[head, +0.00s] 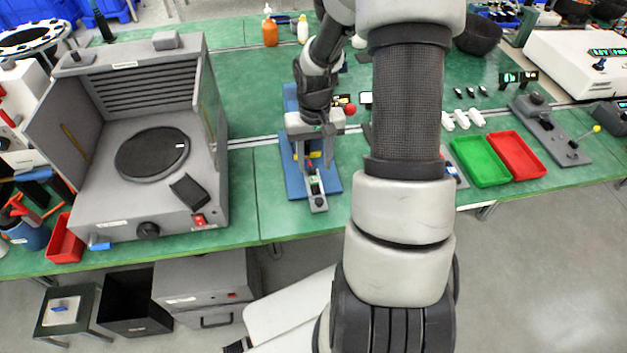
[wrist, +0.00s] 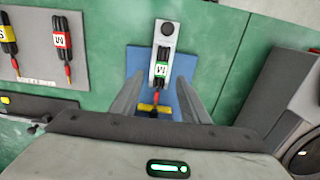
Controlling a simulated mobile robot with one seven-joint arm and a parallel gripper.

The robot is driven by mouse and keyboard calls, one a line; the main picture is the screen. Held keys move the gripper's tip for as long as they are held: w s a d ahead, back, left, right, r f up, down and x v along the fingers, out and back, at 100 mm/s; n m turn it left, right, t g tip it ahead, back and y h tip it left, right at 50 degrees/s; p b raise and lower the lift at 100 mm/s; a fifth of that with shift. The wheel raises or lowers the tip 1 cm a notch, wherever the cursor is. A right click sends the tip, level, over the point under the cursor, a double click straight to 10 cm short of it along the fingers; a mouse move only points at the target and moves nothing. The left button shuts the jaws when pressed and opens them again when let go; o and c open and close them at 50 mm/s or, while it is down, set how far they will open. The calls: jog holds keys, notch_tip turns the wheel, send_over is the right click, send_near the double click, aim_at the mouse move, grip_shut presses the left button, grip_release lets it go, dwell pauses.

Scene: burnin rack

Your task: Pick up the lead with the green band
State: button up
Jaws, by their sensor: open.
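The lead with the green band (wrist: 161,69) is black with a red tip and a white-and-green label reading M. It lies on a grey strip (wrist: 167,30) on a blue plate (wrist: 138,58). In the head view its small green spot (head: 315,187) shows just below my gripper (head: 312,160). In the wrist view my gripper (wrist: 160,78) is open, with one finger on each side of the lead's lower part. I cannot tell the height gap. A yellow piece (wrist: 154,108) crosses near the lead's red end, between the fingers.
Two other leads, one with a red band (wrist: 62,40) and one with a yellow band (wrist: 8,36), lie on a grey board at left. A grey hooded machine (head: 150,200) stands left of the plate. Green (head: 480,160) and red (head: 516,155) trays stand right.

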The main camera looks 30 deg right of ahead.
aim_at(314, 181)
jog(key=f, duration=0.5)
jog(key=shift+s+a+f, duration=0.2)
jog(key=shift+s+f, duration=0.1)
grip_shut()
